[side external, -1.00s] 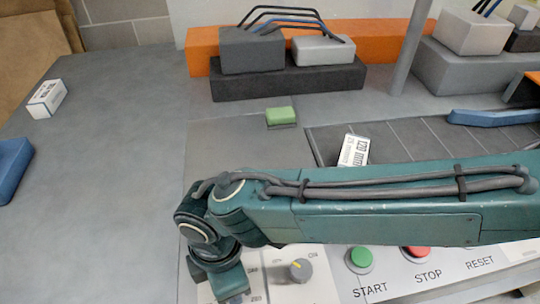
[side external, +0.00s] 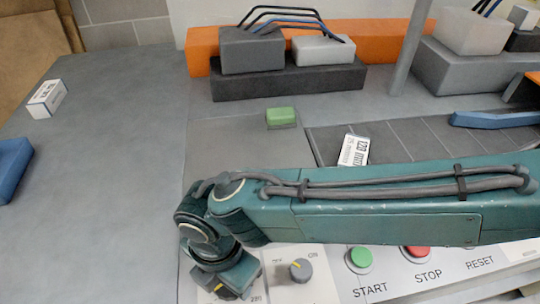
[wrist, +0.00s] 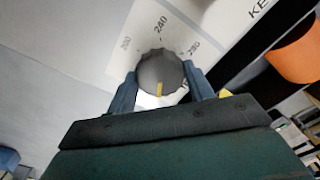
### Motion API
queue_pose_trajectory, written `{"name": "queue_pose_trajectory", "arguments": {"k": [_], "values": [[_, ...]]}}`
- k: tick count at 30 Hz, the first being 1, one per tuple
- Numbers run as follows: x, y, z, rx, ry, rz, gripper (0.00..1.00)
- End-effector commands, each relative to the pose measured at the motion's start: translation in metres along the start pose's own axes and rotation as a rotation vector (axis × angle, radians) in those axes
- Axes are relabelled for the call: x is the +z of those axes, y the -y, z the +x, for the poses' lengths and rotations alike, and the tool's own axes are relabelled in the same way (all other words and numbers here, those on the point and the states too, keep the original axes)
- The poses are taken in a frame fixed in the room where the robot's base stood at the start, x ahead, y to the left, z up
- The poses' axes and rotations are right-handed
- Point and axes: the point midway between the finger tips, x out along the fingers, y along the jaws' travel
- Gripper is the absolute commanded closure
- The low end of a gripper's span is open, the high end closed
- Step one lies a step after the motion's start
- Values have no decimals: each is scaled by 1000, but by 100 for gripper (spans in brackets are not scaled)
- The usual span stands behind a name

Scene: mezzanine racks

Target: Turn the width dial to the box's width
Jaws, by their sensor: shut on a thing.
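The width dial (wrist: 160,72) is a grey round knob with a yellow pointer mark, on a pale panel printed with 200, 240 and 280. In the wrist view its yellow mark points down toward my gripper, away from those numbers. My gripper (wrist: 162,86) has one blue finger on each side of the knob and is shut on it. In the side view the dial (side external: 225,293) shows only partly under my gripper (side external: 236,284). A white box (side external: 354,150) with a printed label, seemingly reading 120 mm, lies on the dark conveyor.
A second grey dial (side external: 300,270) sits close right of my gripper. Green START (side external: 360,257) and red STOP (side external: 418,252) buttons are further right. A green block (side external: 281,117) and another white box (side external: 47,98) stand behind.

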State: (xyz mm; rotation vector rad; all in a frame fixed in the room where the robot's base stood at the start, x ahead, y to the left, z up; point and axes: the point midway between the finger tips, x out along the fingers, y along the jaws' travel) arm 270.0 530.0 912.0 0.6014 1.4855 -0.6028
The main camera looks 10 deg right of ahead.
Motion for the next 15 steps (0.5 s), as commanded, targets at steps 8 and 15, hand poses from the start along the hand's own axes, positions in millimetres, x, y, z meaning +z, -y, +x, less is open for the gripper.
{"name": "queue_pose_trajectory", "arguments": {"k": [8, 15], "values": [[0, 0, -2, 2, -1, -3, 40], [0, 0, -1, 1, -1, -1, 26]]}}
